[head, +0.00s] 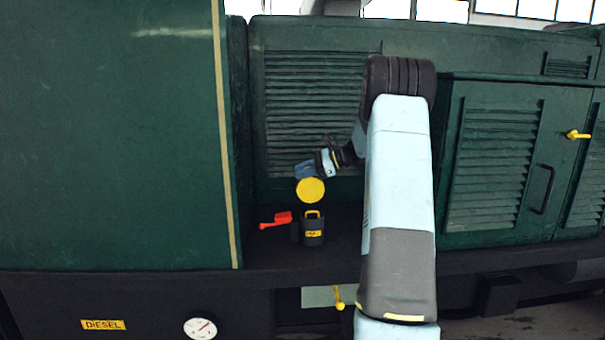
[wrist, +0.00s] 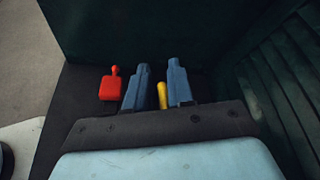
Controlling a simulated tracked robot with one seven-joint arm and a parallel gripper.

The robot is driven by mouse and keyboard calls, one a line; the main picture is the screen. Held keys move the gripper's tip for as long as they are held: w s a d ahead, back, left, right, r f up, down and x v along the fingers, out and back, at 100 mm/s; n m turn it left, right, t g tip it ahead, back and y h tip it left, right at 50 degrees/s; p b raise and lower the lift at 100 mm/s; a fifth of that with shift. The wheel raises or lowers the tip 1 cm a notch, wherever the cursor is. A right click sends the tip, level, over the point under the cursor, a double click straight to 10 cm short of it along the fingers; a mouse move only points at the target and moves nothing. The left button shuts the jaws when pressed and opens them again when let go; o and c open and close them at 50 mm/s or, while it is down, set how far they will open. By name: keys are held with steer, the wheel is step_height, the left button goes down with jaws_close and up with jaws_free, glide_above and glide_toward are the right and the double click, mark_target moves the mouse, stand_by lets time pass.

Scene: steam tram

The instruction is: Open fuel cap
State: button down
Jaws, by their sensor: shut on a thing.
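The fuel cap (head: 310,190) shows as a round yellow disc in the head view, right below the blue fingers of my gripper (head: 305,171). In the wrist view my gripper (wrist: 157,88) has its two blue fingers on either side of a narrow yellow piece (wrist: 162,95), which looks like the cap seen edge-on. My gripper is shut on this cap. The cap appears above a dark shelf, in front of the green wall. I cannot tell whether it still touches a filler neck; none is visible behind it.
A dark can (head: 313,238) with a yellow handle and label stands on the dark shelf (head: 270,253) below the cap. A red tool (head: 276,219) lies left of it and also shows in the wrist view (wrist: 110,86). A green cabinet (head: 150,150) stands at left; louvred panels are behind.

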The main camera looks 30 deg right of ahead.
steer(key=shift+w+r, duration=0.1)
steer(key=shift+r, duration=0.1)
steer(key=c, duration=1.2)
jaws_free()
steer(key=shift+f, duration=0.1)
steer(key=v, duration=1.3)
steer(key=shift+s+d, duration=0.3)
